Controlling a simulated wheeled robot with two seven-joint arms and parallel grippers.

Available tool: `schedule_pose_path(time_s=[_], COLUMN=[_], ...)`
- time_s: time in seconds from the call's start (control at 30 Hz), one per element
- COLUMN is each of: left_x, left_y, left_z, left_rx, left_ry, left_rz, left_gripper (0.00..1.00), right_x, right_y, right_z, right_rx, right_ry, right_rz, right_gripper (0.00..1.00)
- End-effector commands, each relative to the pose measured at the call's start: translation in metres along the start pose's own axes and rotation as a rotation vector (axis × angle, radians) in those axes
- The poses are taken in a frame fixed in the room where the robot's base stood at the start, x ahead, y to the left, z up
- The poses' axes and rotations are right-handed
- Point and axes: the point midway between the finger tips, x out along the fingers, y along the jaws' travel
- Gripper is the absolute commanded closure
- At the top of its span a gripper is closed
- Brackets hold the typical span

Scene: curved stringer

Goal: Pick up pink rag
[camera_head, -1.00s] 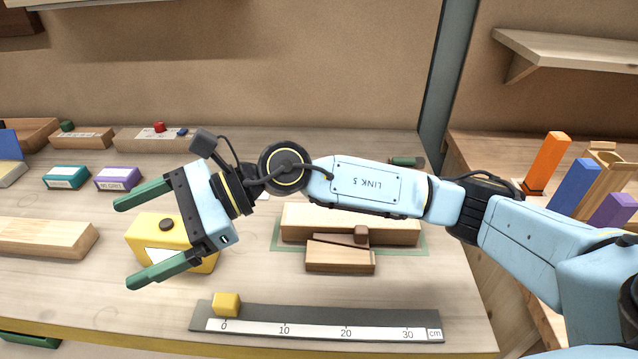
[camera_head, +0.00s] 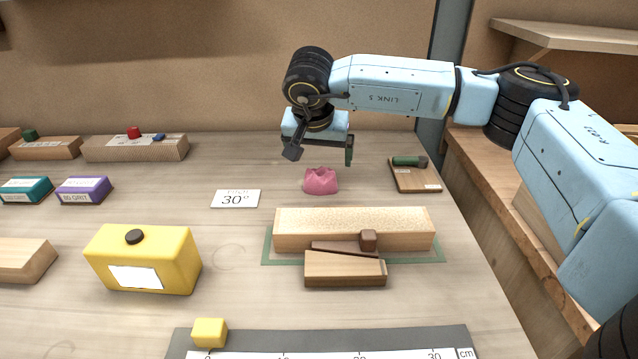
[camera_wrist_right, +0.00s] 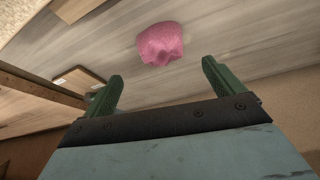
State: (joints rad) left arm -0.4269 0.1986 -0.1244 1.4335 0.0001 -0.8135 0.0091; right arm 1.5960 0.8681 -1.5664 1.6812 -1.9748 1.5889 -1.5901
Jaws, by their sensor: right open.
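The pink rag (camera_head: 321,181) is a small crumpled lump on the bench, behind the long wood block. My right gripper (camera_head: 325,164) is above and just behind the rag in the head view, pointing down, apart from it. In the right wrist view the rag (camera_wrist_right: 160,44) lies beyond the tips of the two green fingers, roughly between their lines. The right gripper (camera_wrist_right: 158,78) is open and empty there. My left gripper is not in view.
A long wood block (camera_head: 350,228) with smaller wood pieces stands in front of the rag. A 30° card (camera_head: 236,199) lies to its left. A small board with a green tool (camera_head: 414,173) lies to its right. A yellow container (camera_head: 145,260) stands front left.

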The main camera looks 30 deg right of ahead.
Motion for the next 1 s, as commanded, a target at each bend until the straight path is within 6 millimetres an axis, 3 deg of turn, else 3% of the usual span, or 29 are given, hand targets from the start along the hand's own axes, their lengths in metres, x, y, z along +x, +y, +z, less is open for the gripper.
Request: schedule_pose_path(time_s=[0.1,0.37,0.63,0.97,1.0], left_x=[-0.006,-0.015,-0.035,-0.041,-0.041], left_y=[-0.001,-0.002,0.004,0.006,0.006], left_z=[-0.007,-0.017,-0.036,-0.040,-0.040], left_rx=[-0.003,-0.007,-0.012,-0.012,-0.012], left_ry=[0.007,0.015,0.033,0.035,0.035], left_rz=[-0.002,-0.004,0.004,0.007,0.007], left_gripper=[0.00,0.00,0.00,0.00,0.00], right_x=[0.019,0.036,0.072,0.078,0.078], right_y=[-0.001,-0.001,-0.003,-0.003,-0.003], right_z=[0.001,0.001,0.001,0.000,0.000], right_rx=[0.001,0.000,0.000,-0.001,0.000], right_ry=[-0.001,-0.002,-0.003,-0.002,-0.002], right_rz=[0.000,-0.001,-0.001,-0.003,-0.003], right_gripper=[0.06,0.06,0.06,0.06,0.10])
